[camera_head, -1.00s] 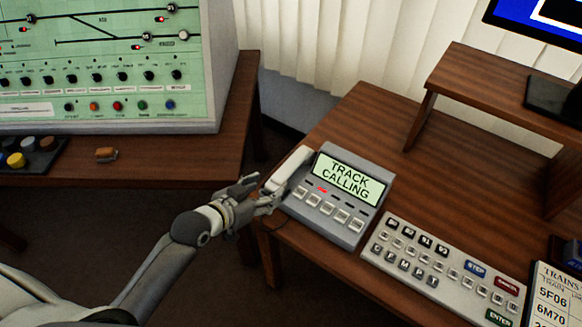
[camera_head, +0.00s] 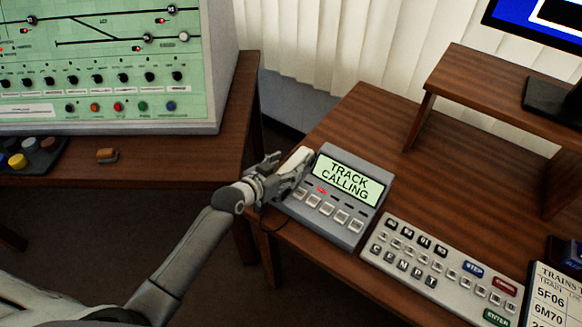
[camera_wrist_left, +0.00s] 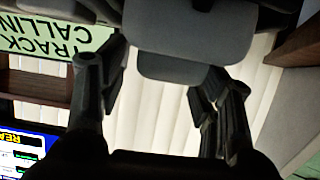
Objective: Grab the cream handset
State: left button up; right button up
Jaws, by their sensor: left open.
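The cream handset (camera_head: 299,157) rests along the left side of the grey phone unit, whose lit screen (camera_head: 343,177) reads "TRACK CALLING". My left gripper (camera_head: 287,174) is at the handset, open, and covers most of its length. Only the far upper end shows clearly. In the left wrist view the open fingers (camera_wrist_left: 160,95) stand on either side of a shaded grey rounded block (camera_wrist_left: 175,65), which looks like the end of the handset. I cannot tell whether a finger touches it. My right gripper is not in view.
The phone unit stands on a brown desk (camera_head: 330,118). A grey keypad (camera_head: 440,265) lies to its right, and a raised wooden shelf (camera_head: 500,85) stands behind. A green track panel (camera_head: 100,60) is on another desk at left, with a dark gap between the desks.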

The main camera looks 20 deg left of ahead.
pick_arm(q)
jog(key=shift+w+d+f, duration=0.15)
jog(key=shift+w+f, duration=0.05)
jog(key=shift+w, duration=0.2)
jog(key=c, duration=1.1)
jog(key=shift+r, duration=0.1)
jog(key=shift+c, duration=0.5)
jog(key=shift+r, duration=0.1)
